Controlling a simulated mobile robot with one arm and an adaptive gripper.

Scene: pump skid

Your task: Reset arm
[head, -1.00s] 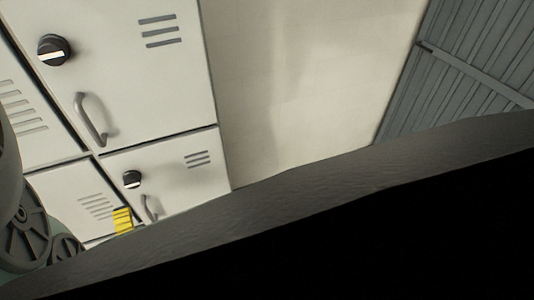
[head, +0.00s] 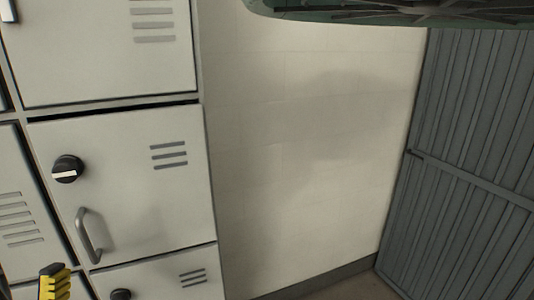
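A yellow and black ribbed part (head: 55,283) shows at the bottom left edge of the head view, in front of the lockers. It looks like a fingertip of my gripper. Only this one piece is in the picture, so the other finger and any gap between them are hidden. Nothing held can be seen. The rest of my arm cannot be made out clearly.
Pale lockers (head: 130,190) with dark knobs, vents and a grey handle (head: 88,235) fill the left. A bare cream wall (head: 300,150) is in the middle, a grey ribbed metal panel (head: 465,170) at right. A dark green rimmed shape (head: 350,12) crosses the top right.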

